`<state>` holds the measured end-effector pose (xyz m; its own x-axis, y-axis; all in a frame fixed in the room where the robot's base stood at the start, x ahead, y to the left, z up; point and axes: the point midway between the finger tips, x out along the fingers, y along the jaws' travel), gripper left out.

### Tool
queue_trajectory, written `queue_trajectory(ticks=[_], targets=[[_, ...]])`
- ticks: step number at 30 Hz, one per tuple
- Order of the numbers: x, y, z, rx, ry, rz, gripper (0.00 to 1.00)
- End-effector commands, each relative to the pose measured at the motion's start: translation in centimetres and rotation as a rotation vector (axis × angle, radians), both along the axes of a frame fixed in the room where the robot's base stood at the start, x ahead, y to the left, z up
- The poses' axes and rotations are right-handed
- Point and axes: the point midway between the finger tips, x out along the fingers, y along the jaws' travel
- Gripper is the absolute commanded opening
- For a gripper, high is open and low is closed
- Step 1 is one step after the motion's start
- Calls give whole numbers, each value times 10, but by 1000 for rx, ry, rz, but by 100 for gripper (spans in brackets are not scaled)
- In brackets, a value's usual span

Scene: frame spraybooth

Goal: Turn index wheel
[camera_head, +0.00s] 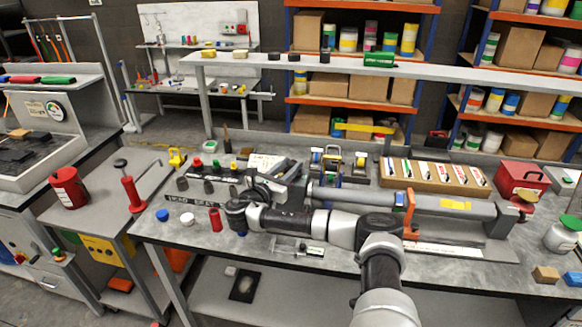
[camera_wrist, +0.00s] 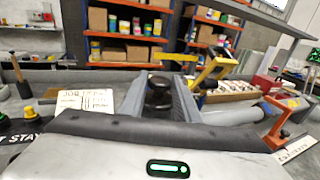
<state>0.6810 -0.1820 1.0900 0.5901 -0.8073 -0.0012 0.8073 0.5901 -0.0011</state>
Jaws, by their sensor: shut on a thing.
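My gripper (camera_wrist: 157,98) shows in the wrist view as two grey fingers on either side of a dark round knob (camera_wrist: 158,92). The fingers are shut on this knob, which looks like part of the index wheel. In the head view my gripper (camera_head: 288,174) is at the left middle of the workbench, beyond my bent wrist. Dark curved parts lie around it there, and I cannot clearly separate the wheel from my wrist. The wheel's rim and any index mark are hidden or too small to read.
The grey workbench (camera_head: 340,252) holds a long grey tube (camera_head: 455,205) with an orange clamp (camera_head: 410,208) right of my gripper. A cardboard tray (camera_head: 392,176) and red box (camera_head: 522,178) stand farther right. Small coloured caps and a red cylinder (camera_head: 215,220) stand left. A shelf (camera_head: 440,72) crosses behind.

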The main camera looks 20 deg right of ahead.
Motion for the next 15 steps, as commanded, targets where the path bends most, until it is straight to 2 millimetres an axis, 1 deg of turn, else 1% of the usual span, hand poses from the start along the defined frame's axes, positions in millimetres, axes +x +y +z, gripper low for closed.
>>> queue_trajectory(ticks=[1,6,15], targets=[[2,3,-1,-1,1,-45,7],[4,3,-1,-1,2,-188,7],[7,4,-1,-2,2,-365,7]])
